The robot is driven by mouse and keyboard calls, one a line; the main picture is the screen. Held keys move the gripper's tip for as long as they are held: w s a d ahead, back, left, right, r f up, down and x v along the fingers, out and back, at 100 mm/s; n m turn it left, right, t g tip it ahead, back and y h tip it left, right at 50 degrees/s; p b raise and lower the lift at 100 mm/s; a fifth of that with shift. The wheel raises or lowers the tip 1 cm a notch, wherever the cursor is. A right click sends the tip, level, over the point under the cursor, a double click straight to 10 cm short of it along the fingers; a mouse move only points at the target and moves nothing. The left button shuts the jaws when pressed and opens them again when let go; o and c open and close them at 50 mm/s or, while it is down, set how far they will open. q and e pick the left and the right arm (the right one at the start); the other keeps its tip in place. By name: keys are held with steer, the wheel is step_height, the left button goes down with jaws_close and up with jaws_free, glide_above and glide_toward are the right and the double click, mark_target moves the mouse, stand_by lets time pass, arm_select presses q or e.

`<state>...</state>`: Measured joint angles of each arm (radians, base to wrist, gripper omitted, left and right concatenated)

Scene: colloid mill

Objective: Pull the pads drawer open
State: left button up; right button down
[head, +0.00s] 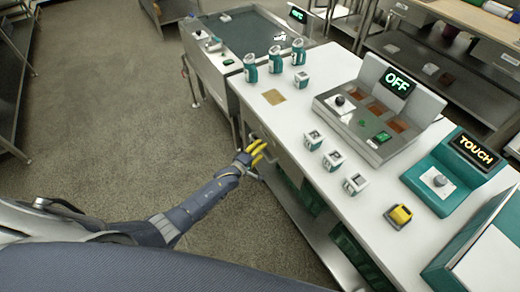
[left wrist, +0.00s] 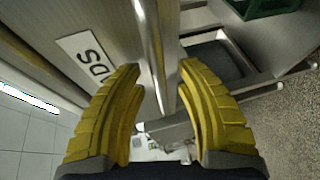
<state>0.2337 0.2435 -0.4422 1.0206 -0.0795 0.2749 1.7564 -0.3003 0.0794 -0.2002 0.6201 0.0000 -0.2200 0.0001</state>
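The pads drawer is in the front of the white-topped bench; its front (left wrist: 115,30) carries a white label (left wrist: 88,57) of which I can read "DS". Its bar handle (left wrist: 152,45) runs between my left gripper's yellow fingers in the left wrist view. My left gripper (head: 259,153) is at the bench front in the head view, and its fingers (left wrist: 168,90) stand apart on either side of the bar. I see gaps between the fingers and the bar. Whether the drawer is partly out I cannot tell. My right gripper is not in view.
On the white bench top (head: 300,105) stand several teal-and-white bottles, small white boxes, a grey machine (head: 375,115) reading "OFF" and a teal unit (head: 445,180) reading "TOUCH". Teal crates (head: 355,250) sit on the shelf below. The floor (head: 115,110) left of the bench is clear.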

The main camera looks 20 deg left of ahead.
arm_select(q)
jaws_close()
stand_by(0.3)
steer(key=s+a, duration=1.7)
steer(key=s, duration=0.2)
steer(key=shift+a, duration=0.3)
steer(key=shift+c, duration=0.4)
jaws_free()
steer(key=shift+d, duration=0.1)
steer(key=v, duration=1.2)
